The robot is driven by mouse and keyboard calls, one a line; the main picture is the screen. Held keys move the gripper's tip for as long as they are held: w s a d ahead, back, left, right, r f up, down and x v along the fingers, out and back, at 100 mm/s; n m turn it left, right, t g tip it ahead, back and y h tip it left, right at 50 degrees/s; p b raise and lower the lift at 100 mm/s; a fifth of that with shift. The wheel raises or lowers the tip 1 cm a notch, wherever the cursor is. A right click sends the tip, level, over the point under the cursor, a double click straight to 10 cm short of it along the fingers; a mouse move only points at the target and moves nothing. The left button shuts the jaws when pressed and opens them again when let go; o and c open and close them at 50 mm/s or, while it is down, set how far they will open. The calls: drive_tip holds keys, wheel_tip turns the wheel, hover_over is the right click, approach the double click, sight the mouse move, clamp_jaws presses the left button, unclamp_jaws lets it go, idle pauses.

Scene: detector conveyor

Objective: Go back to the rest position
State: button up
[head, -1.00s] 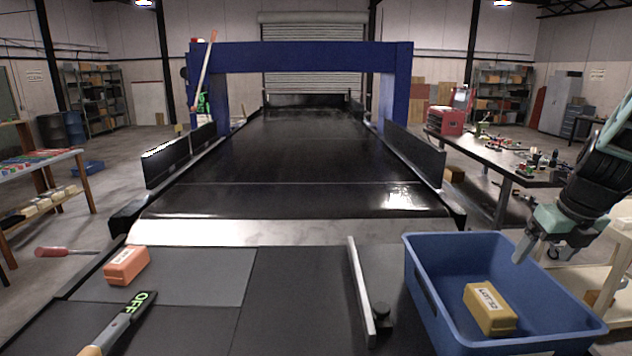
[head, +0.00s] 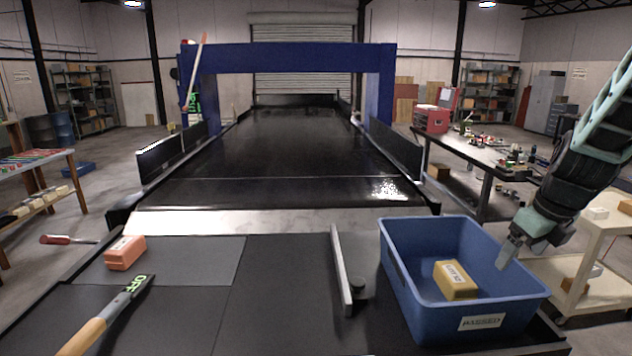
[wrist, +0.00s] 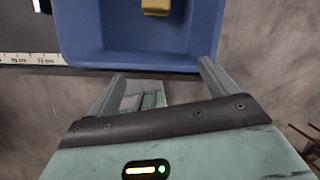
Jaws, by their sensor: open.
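My gripper (head: 507,252) is at the right in the head view, above and beside the right rim of the blue bin. In the wrist view my gripper (wrist: 162,82) has its two fingers wide apart with nothing between them. The blue bin (head: 397,262) stands at the front right, with a label on its front. It also shows in the wrist view (wrist: 140,45). A yellow-tan block (head: 456,280) lies inside the bin, apart from my fingers; its edge shows at the top of the wrist view (wrist: 156,6).
An orange block (head: 125,253) and a wooden-handled tool marked OFF (head: 104,318) lie on the left of the near surface. A metal bar (head: 341,265) stands left of the bin. The black conveyor (head: 290,150) runs under a blue arch (head: 285,58). A cream cart (head: 590,240) stands at the right.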

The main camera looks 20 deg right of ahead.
drive_tip(key=s+a+f+n, duration=0.1)
drive_tip(key=a+f+n, duration=0.1)
drive_tip(key=a+n, duration=1.15)
drive_tip(key=s+a+f+n, duration=0.15)
drive_tip(key=a+n, duration=0.55)
drive_tip(key=n, duration=1.4)
drive_tip(key=s+a+f+n+g+b, duration=0.1)
drive_tip(key=s+a+f+n+b, duration=0.3)
drive_tip(key=a+f+b, duration=0.5)
drive_tip(key=s+a+f+n+g+y+b, duration=0.1)
drive_tip(key=s+a+f+n+b, duration=0.3)
drive_tip(key=s+a+f+b, duration=0.4)
drive_tip(key=a+g+b, duration=0.1)
drive_tip(key=b, duration=0.1)
drive_tip(key=shift+s+a+f+n+b, duration=0.25)
drive_tip(key=shift+s+f+n+b, duration=0.1)
drive_tip(key=shift+s+f+b, duration=0.05)
